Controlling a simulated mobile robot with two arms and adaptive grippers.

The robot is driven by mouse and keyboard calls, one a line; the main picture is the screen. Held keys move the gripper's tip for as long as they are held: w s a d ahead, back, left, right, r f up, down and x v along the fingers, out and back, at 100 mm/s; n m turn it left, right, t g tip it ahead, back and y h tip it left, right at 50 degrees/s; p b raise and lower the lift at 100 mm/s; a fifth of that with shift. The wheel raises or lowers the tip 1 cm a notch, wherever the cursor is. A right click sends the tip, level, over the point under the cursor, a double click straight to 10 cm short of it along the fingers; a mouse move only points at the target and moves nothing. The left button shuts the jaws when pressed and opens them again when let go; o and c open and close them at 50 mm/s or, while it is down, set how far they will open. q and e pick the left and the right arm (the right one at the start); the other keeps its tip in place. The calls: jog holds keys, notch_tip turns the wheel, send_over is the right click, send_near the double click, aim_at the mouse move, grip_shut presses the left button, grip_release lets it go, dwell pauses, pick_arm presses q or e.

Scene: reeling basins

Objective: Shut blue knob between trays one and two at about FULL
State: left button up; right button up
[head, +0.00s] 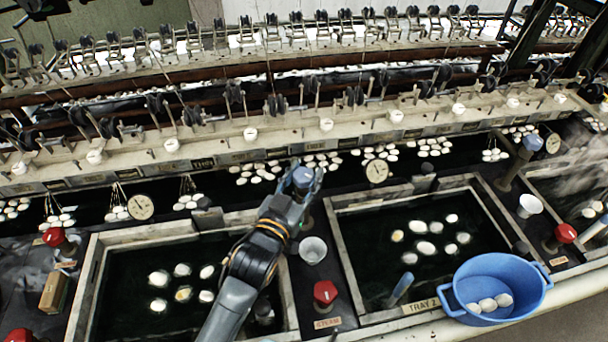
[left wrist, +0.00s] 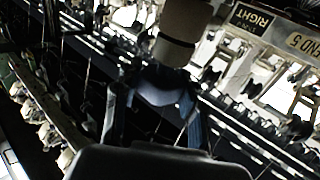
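The blue knob (head: 303,177) stands on the walkway between the two front trays. My left gripper (head: 306,180) reaches up from below, with its fingers on both sides of the knob. In the left wrist view the rounded blue knob (left wrist: 163,90) lies between the two fingers of my left gripper (left wrist: 155,105). I cannot tell whether both fingers press on it. The knob's pointer and its scale marks are hidden. The right front tray (head: 352,262) is labelled TRAY with a number I cannot read surely. My right gripper is not seen.
A red STEAM knob (head: 325,292) and a white cup (head: 313,249) stand close below the blue knob. Another blue knob (head: 532,143) is at the right. A blue tub (head: 495,288) with white cocoons sits at the right front tray. The left tray (head: 95,265) holds floating cocoons.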

pick_arm(q)
jog(key=shift+c, duration=0.9)
jog(key=shift+h, duration=0.3)
jog(key=shift+r+m+g+h+p, duration=0.15)
jog(key=shift+m+g+h+p, duration=0.5)
jog(key=shift+m+h, duration=0.15)
jog(key=shift+w+a+m+g+h, duration=0.1)
jog(key=shift+m+g+h, duration=0.55)
jog(key=shift+h, duration=0.25)
jog(key=shift+f+m+g+h, duration=0.2)
jog(key=shift+m+g+h, duration=0.3)
jog(key=shift+m+h, duration=0.3)
jog(key=shift+m+g+h+b, duration=0.75)
jog(key=shift+g+h+b, duration=0.15)
jog(key=shift+g, duration=0.2)
jog(key=shift+m+g+h+b, duration=0.75)
jog(key=shift+m+g, duration=0.25)
jog(key=shift+g, duration=0.2)
jog(key=shift+r+g+h, duration=0.15)
jog(key=shift+g+h, duration=0.1)
jog(key=shift+g, duration=0.15)
